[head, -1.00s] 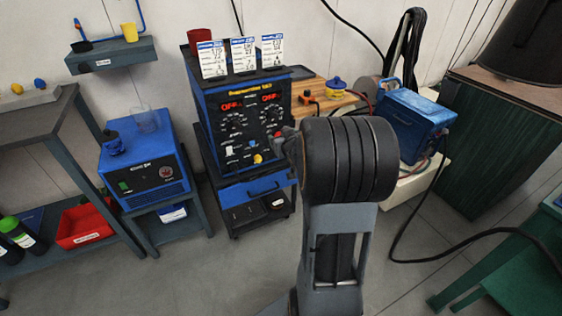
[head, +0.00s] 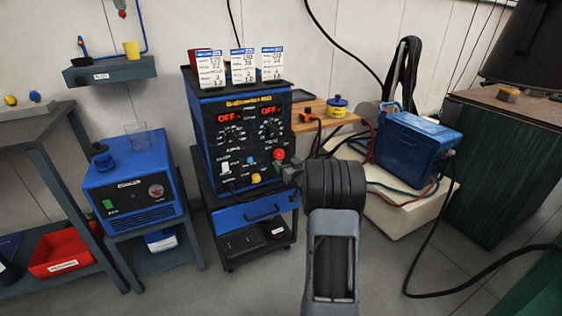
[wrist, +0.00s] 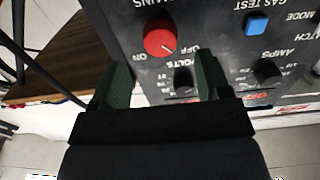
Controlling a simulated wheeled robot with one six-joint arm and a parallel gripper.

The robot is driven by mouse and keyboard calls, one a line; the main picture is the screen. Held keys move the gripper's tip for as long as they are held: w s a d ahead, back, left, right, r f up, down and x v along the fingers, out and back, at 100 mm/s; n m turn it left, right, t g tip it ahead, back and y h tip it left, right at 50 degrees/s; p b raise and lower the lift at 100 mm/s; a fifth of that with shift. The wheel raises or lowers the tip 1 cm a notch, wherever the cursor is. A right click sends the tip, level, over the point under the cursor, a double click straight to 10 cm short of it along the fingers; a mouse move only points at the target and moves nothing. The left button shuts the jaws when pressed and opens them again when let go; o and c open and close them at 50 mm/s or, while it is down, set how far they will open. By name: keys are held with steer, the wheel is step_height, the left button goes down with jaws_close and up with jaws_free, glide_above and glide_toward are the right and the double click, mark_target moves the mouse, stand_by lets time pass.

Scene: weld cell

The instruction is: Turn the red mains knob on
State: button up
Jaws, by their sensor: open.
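The red mains knob (head: 279,154) is at the lower right of the blue and black welder's front panel (head: 262,136). In the wrist view the red knob (wrist: 160,38) is round, and its white pointer mark points towards the OFF lettering. The ON lettering is at its lower left there. Both welder displays read OFF. My gripper (wrist: 162,74) is open and empty, its two green fingers apart, with the knob just beyond and between the fingertips, not touched as far as I can see. In the head view my wrist hides most of the gripper, just below right of the knob.
A blue gas test button (wrist: 257,24) and black knobs (wrist: 184,80) share the panel close by. A yellow knob (head: 256,177) is lower on it. A wooden shelf (head: 322,118) with cables is right of the welder. Three cards (head: 243,65) stand on top.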

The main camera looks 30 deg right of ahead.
mark_target(280, 156)
steer(key=shift+w+d+b, duration=0.2)
steer(key=shift+w+b, duration=0.05)
steer(key=shift+w, duration=1.05)
steer(key=shift+w+d+b, duration=0.15)
steer(key=shift+w+b, duration=0.05)
steer(key=shift+w, duration=1.1)
steer(key=shift+c, duration=0.3)
steer(key=c, duration=0.8)
steer(key=shift+c, duration=0.2)
